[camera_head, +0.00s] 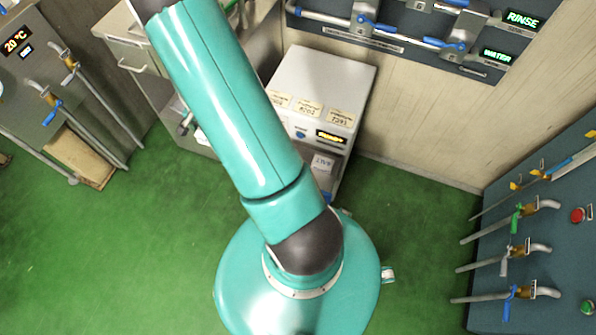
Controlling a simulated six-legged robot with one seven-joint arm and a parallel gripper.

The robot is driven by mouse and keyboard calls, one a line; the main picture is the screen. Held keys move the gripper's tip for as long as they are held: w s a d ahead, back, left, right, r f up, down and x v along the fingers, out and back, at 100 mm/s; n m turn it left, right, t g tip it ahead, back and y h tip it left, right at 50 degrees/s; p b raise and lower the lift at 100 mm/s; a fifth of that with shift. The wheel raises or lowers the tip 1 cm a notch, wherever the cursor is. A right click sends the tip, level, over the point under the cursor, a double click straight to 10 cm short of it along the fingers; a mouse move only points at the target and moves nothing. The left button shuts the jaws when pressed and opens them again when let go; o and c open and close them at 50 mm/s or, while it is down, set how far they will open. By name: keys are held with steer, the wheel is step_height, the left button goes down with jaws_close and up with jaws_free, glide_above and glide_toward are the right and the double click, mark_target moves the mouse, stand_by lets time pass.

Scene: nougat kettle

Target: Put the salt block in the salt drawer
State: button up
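A white block-like piece with dark lettering that seems to read "SALT" (323,163) shows at the front of a white cabinet (325,75), just right of my teal arm. I cannot tell whether it is the salt block or a labelled drawer front. Part of the cabinet's front below it is hidden by my arm. My arm runs from the bottom centre up to the top left and leaves the picture there. My gripper is out of view, so what it holds does not show.
A blue valve panel (410,30) with RINSE and WATER displays hangs above the cabinet. A dark blue panel (555,240) with levers stands at the right. Pipes and a tank (30,90) with a 20 °C display stand at the left. Green floor (120,250) is open at lower left.

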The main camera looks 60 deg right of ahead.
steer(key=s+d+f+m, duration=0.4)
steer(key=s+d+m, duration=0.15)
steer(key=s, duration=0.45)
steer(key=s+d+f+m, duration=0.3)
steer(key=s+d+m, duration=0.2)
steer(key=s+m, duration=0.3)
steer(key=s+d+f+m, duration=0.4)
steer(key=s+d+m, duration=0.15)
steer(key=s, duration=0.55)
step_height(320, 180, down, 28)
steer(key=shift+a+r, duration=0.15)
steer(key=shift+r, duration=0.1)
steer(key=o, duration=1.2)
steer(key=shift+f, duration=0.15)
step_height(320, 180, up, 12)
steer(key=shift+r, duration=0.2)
